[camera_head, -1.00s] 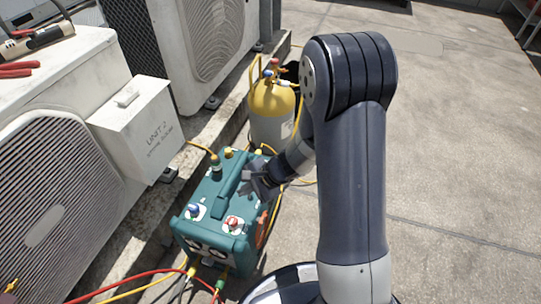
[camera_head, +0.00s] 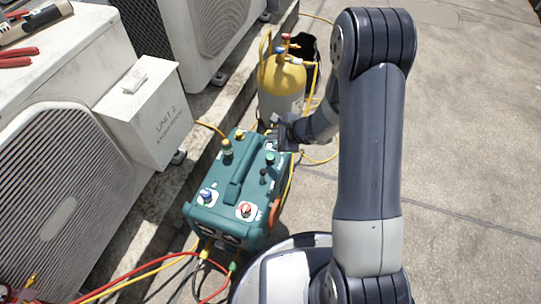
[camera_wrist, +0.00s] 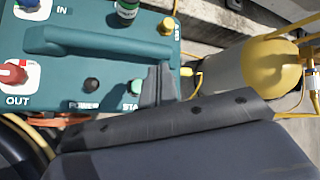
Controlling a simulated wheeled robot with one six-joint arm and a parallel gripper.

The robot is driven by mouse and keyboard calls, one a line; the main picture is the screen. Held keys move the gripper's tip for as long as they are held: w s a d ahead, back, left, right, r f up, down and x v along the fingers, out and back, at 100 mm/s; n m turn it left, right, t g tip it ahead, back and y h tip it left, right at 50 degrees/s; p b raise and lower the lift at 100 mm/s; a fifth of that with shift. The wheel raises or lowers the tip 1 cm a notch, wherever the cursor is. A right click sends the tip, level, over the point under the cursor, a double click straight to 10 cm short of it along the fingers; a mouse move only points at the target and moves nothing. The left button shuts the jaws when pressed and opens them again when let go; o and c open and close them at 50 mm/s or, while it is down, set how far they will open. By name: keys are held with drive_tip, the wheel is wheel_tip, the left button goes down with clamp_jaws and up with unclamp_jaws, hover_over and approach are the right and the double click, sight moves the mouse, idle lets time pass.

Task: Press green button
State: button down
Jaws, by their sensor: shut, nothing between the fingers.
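The teal machine (camera_head: 222,215) stands on the ground, with a carry handle along its top. The green button (camera_wrist: 137,86), beside letters reading "STA", is on the machine's top panel in the wrist view. It shows small in the head view (camera_head: 270,158). My gripper (camera_wrist: 157,72) is shut and empty, its fingertips just right of the green button in the wrist view and partly covering its label. In the head view my gripper (camera_head: 273,138) is over the far right edge of the machine. Whether the fingertips touch the panel I cannot tell.
A black power switch (camera_wrist: 92,84) is left of the green button. A red knob (camera_head: 246,210) and blue knob (camera_head: 207,195) sit at the near end. A yellow cylinder (camera_head: 281,82) stands behind. Hoses run around the machine. The condenser (camera_head: 60,150) is left; open concrete is right.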

drive_tip(key=b, duration=0.4)
hover_over(268, 155)
drive_tip(key=s+d, duration=0.1)
drive_tip(key=d, duration=0.1)
wheel_tip(268, 155, down, 7)
drive_tip(key=shift+s+a+r, duration=0.1)
drive_tip(key=shift+s+a, duration=0.05)
drive_tip(key=shift+f+b, duration=0.95)
drive_tip(key=shift+b, duration=0.2)
drive_tip(key=shift+f, duration=0.1)
idle(0.5)
drive_tip(key=shift+f+b, duration=0.35)
drive_tip(key=shift+b, duration=0.35)
drive_tip(key=shift+f+b, duration=0.75)
drive_tip(key=shift+b, duration=0.05)
idle(0.6)
drive_tip(key=shift+r, duration=0.1)
drive_tip(key=shift+r+p, duration=0.7)
drive_tip(key=shift+r, duration=0.4)
